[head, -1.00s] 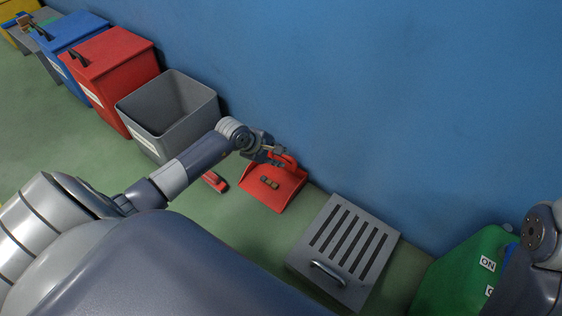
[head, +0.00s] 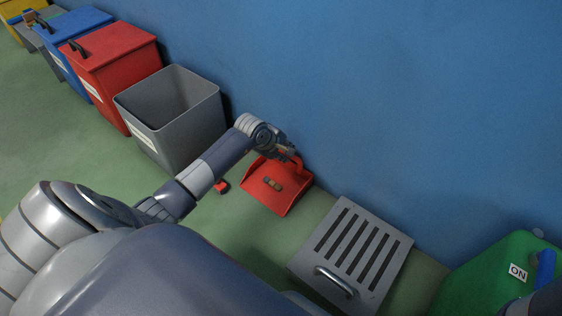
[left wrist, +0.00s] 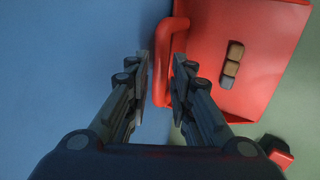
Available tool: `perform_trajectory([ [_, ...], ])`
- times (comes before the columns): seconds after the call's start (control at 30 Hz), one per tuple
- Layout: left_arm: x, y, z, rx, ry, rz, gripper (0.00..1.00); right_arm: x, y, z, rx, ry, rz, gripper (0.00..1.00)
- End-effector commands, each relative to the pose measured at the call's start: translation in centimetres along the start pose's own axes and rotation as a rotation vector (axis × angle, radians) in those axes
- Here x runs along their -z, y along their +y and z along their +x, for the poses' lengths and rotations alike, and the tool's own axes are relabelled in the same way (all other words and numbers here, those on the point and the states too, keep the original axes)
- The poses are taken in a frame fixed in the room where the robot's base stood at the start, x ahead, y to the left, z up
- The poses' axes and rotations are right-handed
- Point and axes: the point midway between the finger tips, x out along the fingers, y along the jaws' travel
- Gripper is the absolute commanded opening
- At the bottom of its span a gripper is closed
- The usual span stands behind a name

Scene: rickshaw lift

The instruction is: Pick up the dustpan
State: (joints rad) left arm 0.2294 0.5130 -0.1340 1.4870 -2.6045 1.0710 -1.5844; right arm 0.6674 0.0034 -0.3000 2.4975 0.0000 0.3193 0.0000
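The red dustpan (head: 281,199) lies on the green floor by the blue wall, with small brown and grey blocks (head: 271,183) in it. My left gripper (head: 289,151) is at its raised loop handle (head: 299,165). In the left wrist view my left gripper (left wrist: 162,75) has its two fingers apart, with the red handle (left wrist: 164,60) between them. Whether a finger touches the handle I cannot tell. The dustpan's tray (left wrist: 272,35) and the blocks (left wrist: 232,65) also show there. My right gripper is not in view.
A small red object (head: 221,186) lies beside the dustpan, partly behind my left arm. An open grey bin (head: 170,115) and a red bin (head: 115,65) stand to the left. A grey slatted box (head: 352,250) and a green box (head: 490,275) are at right.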

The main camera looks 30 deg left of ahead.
Motion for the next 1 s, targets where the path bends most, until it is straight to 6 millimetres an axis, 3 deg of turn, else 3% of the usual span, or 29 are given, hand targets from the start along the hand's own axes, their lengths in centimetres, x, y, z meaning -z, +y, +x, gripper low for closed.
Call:
perform_trajectory([
  [0.03, -0.1, -0.4, 1.3, -0.001, -0.002, -0.004, 0.21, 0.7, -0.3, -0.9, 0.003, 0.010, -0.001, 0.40],
  [0.3, -0.1, -0.3, 3.7, 0.000, -0.001, -0.003, 0.21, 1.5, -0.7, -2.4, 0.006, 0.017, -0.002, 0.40],
  [0.6, 0.0, -0.1, 3.8, 0.001, -0.001, -0.001, 0.21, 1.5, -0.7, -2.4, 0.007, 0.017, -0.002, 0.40],
  [0.63, 0.0, -0.1, 3.8, 0.001, -0.001, -0.001, 0.19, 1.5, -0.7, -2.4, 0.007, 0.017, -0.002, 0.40],
  [0.7, 0.0, -0.1, 3.8, 0.001, -0.001, -0.001, 0.03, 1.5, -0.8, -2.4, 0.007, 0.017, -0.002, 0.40],
  [0.73, 0.0, -0.1, 3.8, 0.001, -0.001, -0.001, 0.00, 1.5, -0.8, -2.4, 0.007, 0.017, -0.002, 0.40],
  [1.0, 0.0, -0.1, 3.7, 0.000, 0.000, -0.001, 0.00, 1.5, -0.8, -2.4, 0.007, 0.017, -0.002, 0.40],
])
